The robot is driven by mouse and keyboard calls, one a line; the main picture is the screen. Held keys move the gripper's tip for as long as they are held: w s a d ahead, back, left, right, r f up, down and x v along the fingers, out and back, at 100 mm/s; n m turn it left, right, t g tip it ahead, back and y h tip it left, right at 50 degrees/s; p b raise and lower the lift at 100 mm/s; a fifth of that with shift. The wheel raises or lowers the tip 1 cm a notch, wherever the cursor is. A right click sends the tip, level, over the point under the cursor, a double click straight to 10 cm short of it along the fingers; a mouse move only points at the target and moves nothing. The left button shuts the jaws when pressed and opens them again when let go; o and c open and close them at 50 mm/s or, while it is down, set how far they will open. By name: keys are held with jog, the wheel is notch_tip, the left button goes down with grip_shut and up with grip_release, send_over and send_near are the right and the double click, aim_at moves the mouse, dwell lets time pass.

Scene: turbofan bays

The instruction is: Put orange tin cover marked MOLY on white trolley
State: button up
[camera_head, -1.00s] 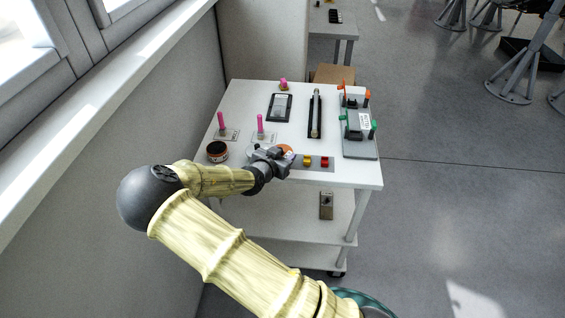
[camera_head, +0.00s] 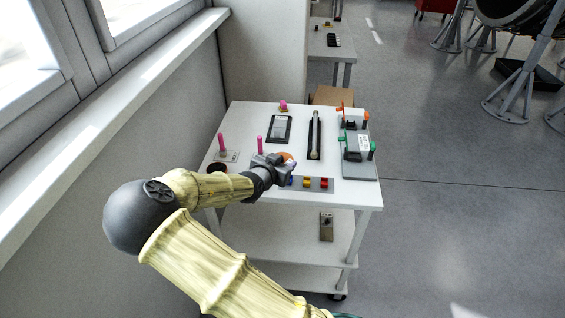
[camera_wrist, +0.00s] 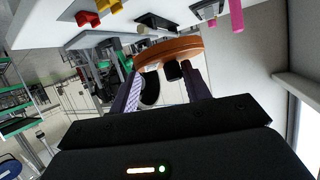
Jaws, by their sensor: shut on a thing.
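My gripper (camera_head: 281,168) is over the front part of the white trolley's top (camera_head: 352,194). It is shut on the orange tin cover (camera_head: 288,157), a round disc just past the fingers. In the wrist view the orange cover (camera_wrist: 168,52) sits edge-on between the two fingers (camera_wrist: 166,85), with the trolley top (camera_wrist: 180,12) beyond it. The picture does not clearly show a gap between cover and trolley. No MOLY marking can be read. A dark round tin (camera_head: 217,168) stands at the trolley's left, partly hidden by my arm.
Pink-handled pieces (camera_head: 222,143) stand at the left of the trolley top. A strip with yellow and red blocks (camera_head: 316,184) lies close right of my gripper. A black tray (camera_head: 279,129), a long dark holder (camera_head: 315,136) and a green-grey fixture (camera_head: 358,150) fill the back and right.

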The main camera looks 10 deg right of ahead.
jog(key=s+d+r+n+y+p, duration=0.1)
jog(key=d+r+y+p, duration=0.15)
jog(key=d+p, duration=0.4)
jog(key=s+a+r+n+t+y+p, duration=0.1)
jog(key=s+a+n+y+p, duration=0.3)
jog(key=p, duration=1)
jog(key=s+n+t+y, duration=0.1)
jog(key=s+n, duration=0.1)
jog(key=s, duration=0.1)
jog(key=shift+s+a+t, duration=0.15)
jog(key=shift+a+t, duration=0.05)
jog(key=shift+t, duration=0.1)
jog(key=shift+s+a+r+y, duration=0.1)
jog(key=shift+s+a+y, duration=0.25)
jog(key=shift+c, duration=0.2)
jog(key=shift+w+a+n, duration=0.1)
jog(key=shift+n, duration=0.2)
